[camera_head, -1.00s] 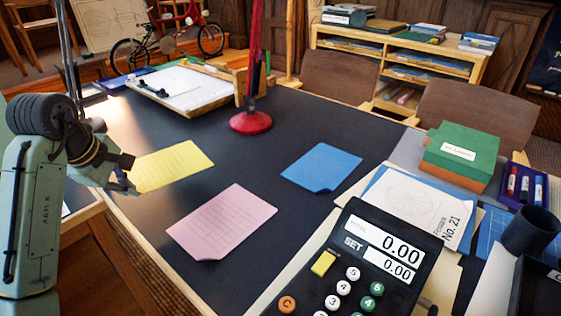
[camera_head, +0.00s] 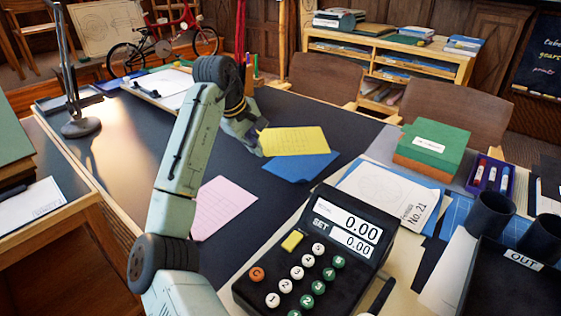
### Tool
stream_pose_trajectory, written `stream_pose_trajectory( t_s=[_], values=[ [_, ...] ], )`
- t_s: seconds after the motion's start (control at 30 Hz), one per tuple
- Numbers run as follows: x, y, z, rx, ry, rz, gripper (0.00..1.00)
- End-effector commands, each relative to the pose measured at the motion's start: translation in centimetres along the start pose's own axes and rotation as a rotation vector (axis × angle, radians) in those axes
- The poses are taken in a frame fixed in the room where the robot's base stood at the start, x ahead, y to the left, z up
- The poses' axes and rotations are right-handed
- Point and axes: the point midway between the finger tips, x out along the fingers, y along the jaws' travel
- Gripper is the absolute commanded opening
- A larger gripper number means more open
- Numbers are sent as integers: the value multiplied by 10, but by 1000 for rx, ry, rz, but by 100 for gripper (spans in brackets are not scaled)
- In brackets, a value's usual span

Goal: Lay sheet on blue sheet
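The yellow lined sheet (camera_head: 295,140) is over the far part of the blue sheet (camera_head: 303,168) on the dark desk. The near part of the blue sheet shows. I cannot tell whether the two touch. My gripper (camera_head: 259,140) is at the left edge of the yellow sheet and appears shut on it; the fingertips are small and partly hidden. The pink lined sheet (camera_head: 222,206) lies on the desk to the left of the calculator, partly behind my arm.
A large calculator (camera_head: 318,252) stands in front. A green box (camera_head: 432,146), a pen tray (camera_head: 491,177) and dark cups (camera_head: 490,215) are at the right. A lamp (camera_head: 80,126) stands at the left, a drawing board (camera_head: 165,88) at the back. The desk's left part is clear.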

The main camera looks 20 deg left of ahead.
Motion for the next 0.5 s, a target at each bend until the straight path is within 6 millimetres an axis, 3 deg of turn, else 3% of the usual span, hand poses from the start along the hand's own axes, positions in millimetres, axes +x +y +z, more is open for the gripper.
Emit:
stream_pose_trajectory(
  t_s=[0.1, 0.5],
  values=[
    [17, -9, 0, 0, -1, 0, 0],
    [56, -26, 0, -2, 0, 0, 0]
  ],
)
